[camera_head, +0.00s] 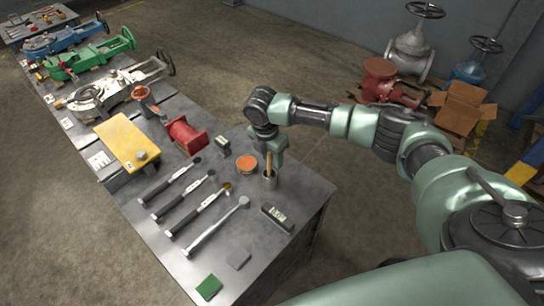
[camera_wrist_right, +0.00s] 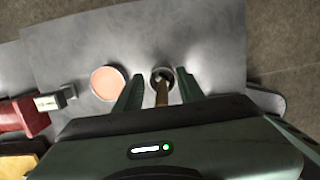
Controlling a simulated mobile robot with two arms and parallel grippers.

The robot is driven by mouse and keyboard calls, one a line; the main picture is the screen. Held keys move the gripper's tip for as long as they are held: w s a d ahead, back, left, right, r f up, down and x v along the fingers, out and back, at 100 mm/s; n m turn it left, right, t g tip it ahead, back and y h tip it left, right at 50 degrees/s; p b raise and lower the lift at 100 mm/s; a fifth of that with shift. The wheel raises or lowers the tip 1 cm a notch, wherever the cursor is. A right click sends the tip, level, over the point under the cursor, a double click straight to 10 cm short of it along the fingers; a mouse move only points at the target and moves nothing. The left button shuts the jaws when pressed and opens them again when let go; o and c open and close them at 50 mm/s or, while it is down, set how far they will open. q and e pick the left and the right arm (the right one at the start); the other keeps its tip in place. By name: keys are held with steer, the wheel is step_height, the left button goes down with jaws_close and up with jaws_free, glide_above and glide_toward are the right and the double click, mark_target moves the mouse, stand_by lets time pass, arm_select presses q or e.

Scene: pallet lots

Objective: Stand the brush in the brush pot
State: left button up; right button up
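The brush pot (camera_head: 269,182) is a small grey metal cylinder standing near the right edge of the grey table. The brush (camera_head: 268,162) has a tan wooden handle and stands close to upright with its lower end inside the pot. My right gripper (camera_head: 273,155) is just above the pot. In the right wrist view the pot (camera_wrist_right: 162,73) shows as a dark round opening, with the brush (camera_wrist_right: 162,95) between the fingers of my right gripper (camera_wrist_right: 160,78). The fingers are apart, with gaps on both sides of the brush. My left gripper is out of view.
An orange round disc (camera_head: 247,163) lies left of the pot. Several dark-handled tools (camera_head: 190,205) lie to the left, and a small dark block (camera_head: 277,217) lies in front. A red cylindrical part (camera_head: 186,135) and a yellow plate (camera_head: 127,143) are farther left.

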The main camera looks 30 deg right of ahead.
steer(key=r, duration=0.2)
steer(key=a+r, duration=0.1)
steer(key=r, duration=0.4)
steer(key=shift+s+a+r+b, duration=0.15)
steer(key=shift+s+r+b, duration=0.05)
steer(key=shift+r+b, duration=0.2)
stand_by(0.6)
